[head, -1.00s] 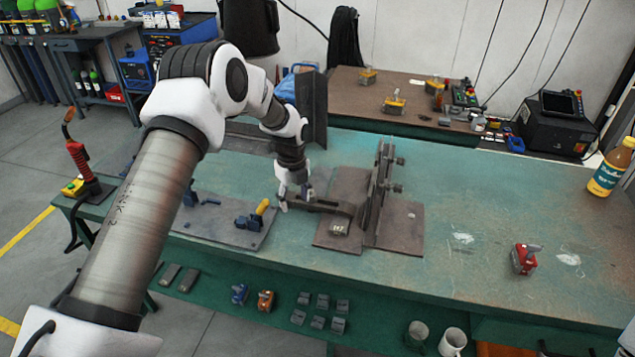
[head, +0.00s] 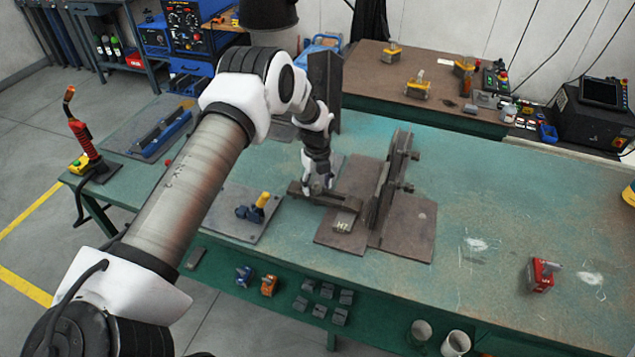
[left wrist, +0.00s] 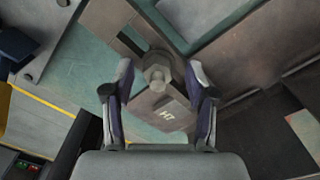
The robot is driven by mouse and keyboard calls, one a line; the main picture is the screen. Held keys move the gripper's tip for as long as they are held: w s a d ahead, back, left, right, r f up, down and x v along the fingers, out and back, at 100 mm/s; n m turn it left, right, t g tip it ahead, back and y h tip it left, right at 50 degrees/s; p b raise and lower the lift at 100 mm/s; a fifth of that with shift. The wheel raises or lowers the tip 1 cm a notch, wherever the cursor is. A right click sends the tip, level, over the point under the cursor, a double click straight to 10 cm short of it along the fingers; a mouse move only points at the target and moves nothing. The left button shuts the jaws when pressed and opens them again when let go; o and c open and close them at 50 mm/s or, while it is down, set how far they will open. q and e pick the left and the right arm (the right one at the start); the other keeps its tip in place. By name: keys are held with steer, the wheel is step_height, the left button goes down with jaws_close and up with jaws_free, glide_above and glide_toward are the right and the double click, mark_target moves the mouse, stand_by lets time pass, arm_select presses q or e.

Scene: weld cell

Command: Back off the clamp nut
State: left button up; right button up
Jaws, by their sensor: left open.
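The clamp nut (left wrist: 157,77) is a grey hex nut on a stud, seen in the left wrist view on a dark clamp strap. In the head view the strap (head: 346,203) reaches left from an upright plate, above a block marked H7 (head: 343,222); the block also shows in the left wrist view (left wrist: 167,114). My left gripper (head: 318,188) is over the strap. In the left wrist view its open fingers (left wrist: 158,92) stand on either side of the nut, with gaps. My gripper hides the nut in the head view. My right gripper is not seen.
The upright fixture plate (head: 392,180) stands close right of the gripper. A blue and yellow toggle clamp (head: 256,208) is on a plate to the left. A red tool (head: 540,274) lies on the green bench (head: 480,200), whose middle right is mostly clear.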

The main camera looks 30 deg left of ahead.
arm_select(q)
steer(key=shift+s+r, duration=0.15)
steer(key=shift+c, duration=0.4)
jaws_close()
steer(key=shift+n, duration=0.3)
